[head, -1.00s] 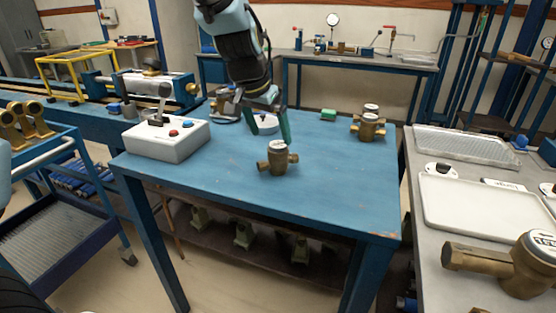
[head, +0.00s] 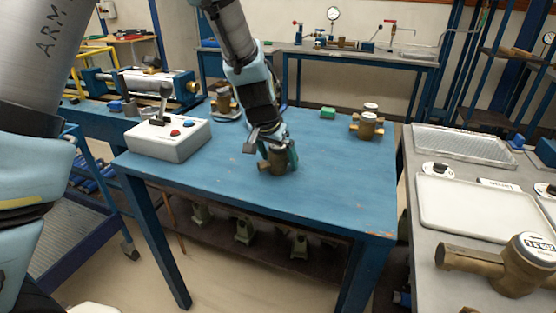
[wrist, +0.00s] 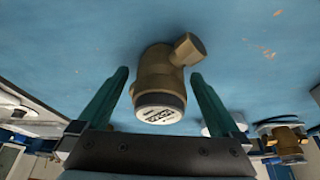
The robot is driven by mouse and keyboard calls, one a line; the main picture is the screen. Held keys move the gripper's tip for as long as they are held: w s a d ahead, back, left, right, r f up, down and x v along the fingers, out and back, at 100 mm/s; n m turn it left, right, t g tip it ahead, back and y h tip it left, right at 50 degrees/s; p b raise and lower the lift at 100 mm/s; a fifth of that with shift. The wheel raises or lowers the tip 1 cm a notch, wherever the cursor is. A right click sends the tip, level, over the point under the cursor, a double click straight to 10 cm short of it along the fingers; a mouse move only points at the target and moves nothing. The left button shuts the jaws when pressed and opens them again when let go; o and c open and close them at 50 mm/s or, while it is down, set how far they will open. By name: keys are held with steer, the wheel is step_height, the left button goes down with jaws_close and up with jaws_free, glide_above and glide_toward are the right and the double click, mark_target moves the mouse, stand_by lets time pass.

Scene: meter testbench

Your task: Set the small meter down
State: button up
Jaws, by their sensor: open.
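The small brass meter (head: 277,161) stands upright on the blue table (head: 215,180), towards its front middle. In the wrist view the meter (wrist: 160,85) shows its white dial face and a side pipe stub between my fingers. My gripper (head: 278,155) is at the meter with its fingers on both sides of it. In the wrist view my green fingers (wrist: 162,85) are apart, with gaps showing between them and the meter's body. The gripper hides part of the meter in the head view.
A control box (head: 168,138) with a lever and buttons stands at the table's left. Another meter (head: 224,100) is at the back left. The table's front is clear.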

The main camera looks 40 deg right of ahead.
jaws_close()
stand_by(0.8)
steer(key=shift+r, duration=0.1)
